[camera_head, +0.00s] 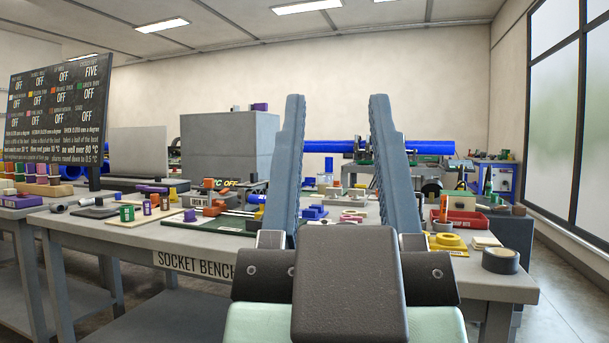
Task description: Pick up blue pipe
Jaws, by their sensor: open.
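My gripper (336,115) is open and empty, its two long grey fingers pointing up and ahead in the middle of the head view. A long blue pipe (420,148) lies level in the background, beyond the bench. It runs from behind the left finger across the gap to right of the right finger. The fingers hide parts of it, and a dark clamp-like fixture (361,150) shows around its middle. The gripper is well short of the pipe and not touching it.
The socket bench (130,232) stands between me and the pipe, crowded with small fittings and tools. A black tape roll (500,260) and a red tray (459,219) sit at its right. A status board (57,110) stands left. Open floor shows at the far right.

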